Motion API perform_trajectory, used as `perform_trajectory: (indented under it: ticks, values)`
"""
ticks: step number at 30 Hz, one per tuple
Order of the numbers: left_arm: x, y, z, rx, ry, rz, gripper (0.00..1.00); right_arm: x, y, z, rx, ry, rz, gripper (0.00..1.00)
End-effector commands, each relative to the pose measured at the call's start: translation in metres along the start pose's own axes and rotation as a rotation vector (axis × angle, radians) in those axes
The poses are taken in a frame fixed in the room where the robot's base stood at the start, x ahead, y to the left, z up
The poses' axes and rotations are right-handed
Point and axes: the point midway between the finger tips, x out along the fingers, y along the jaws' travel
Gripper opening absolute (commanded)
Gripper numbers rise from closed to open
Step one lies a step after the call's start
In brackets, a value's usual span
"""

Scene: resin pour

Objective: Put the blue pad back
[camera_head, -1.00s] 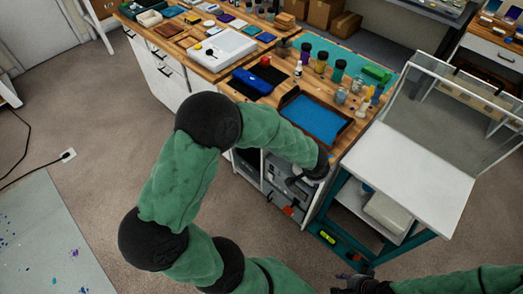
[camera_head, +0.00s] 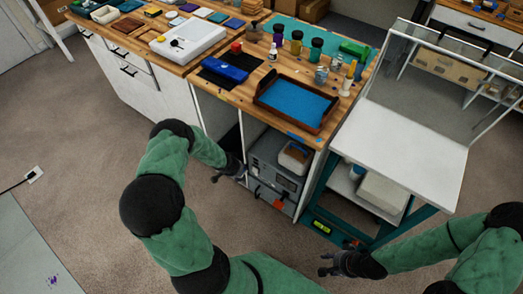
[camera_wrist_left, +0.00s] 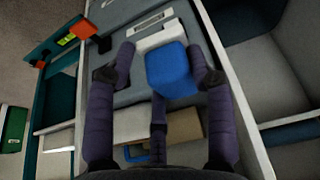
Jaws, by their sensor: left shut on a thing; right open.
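The blue pad (camera_wrist_left: 172,70) shows as a small blue block between the fingers of my left gripper in the left wrist view. My left gripper (camera_head: 228,176) is shut on it, in front of the open cabinet bay beside the grey machine. The pad cannot be made out in the head view. In the left wrist view, one finger lies close against the pad's right side. My right gripper (camera_head: 335,264) is open and empty, low at the front of the teal-framed cart.
A wooden tray (camera_head: 322,125) with a blue sheet lies on the bench. The grey machine (camera_head: 270,172) sits in the bay under it, with a white container (camera_head: 294,155) on top. A white-topped cart (camera_head: 400,140) stands to the right.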

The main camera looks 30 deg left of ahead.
Motion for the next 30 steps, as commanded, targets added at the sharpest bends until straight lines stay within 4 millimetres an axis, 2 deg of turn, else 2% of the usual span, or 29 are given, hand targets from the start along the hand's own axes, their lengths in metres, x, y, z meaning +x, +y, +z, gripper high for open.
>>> perform_trajectory:
  ticks: [12, 30]
  values:
    - [0.024, 0.002, -0.059, 0.002, 0.000, 0.001, 0.17, 0.002, 0.001, 0.000, 0.000, 0.000, 0.000, 0.42]
    - [0.046, 0.002, -0.117, -0.001, 0.001, -0.001, 0.16, -0.009, -0.003, 0.000, 0.000, 0.000, 0.000, 0.42]
